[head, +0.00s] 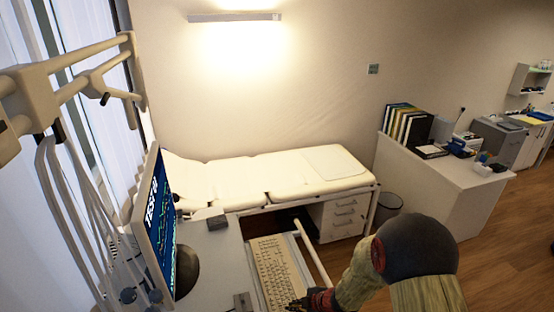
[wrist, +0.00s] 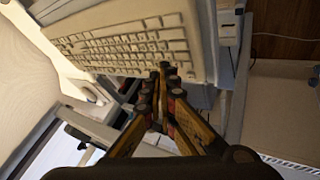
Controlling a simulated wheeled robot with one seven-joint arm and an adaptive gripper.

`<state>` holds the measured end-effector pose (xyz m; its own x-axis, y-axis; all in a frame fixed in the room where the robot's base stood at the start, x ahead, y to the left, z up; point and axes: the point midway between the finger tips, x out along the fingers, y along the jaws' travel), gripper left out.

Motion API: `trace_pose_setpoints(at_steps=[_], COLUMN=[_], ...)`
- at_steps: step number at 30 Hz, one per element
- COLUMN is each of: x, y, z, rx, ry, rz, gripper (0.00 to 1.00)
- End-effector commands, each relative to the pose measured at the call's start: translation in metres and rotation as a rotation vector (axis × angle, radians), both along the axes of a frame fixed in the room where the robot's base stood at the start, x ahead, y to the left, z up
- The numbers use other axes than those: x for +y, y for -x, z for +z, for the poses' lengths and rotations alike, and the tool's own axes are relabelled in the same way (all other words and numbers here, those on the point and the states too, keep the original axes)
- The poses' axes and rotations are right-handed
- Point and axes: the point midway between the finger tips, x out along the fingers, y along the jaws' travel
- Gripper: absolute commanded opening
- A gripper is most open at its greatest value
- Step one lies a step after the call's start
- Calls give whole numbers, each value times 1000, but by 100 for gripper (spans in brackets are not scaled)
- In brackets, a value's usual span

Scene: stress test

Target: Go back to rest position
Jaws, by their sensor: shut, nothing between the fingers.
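My gripper (head: 316,301) is low in the head view, at the near end of a pale keyboard (head: 268,268). In the wrist view my gripper (wrist: 163,70) has its fingertips together with nothing between them. The keyboard (wrist: 130,42) fills the upper part of the wrist view, just beyond the fingertips. I cannot tell whether the fingers touch it. My arm comes in from the lower right of the head view.
A monitor (head: 155,225) with a lit screen stands left of the keyboard, beside a pale jointed arm frame (head: 75,60). A padded examination bed (head: 230,178) is behind. A white counter (head: 455,185) with binders (head: 405,125) and a bin (head: 388,207) are right. Wooden floor (head: 500,250) is clear at right.

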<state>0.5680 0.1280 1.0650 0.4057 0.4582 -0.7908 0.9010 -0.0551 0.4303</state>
Motion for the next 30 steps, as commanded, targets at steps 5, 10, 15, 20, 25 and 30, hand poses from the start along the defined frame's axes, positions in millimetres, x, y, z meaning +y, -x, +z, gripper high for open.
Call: trace_pose_setpoints(at_steps=[5,10,15,20,25,30], x=[-88,-158,-181,-172,-149,-128], y=[20,60,125,185,237,265], z=[-7,37,82,110,126,136], rx=[161,265,372,466,530,492], ry=[188,281,250,147,-11,-202], rz=[-408,-842,-1185,-1393,-1507,-1520], gripper=[0,0,0,0,0,0])
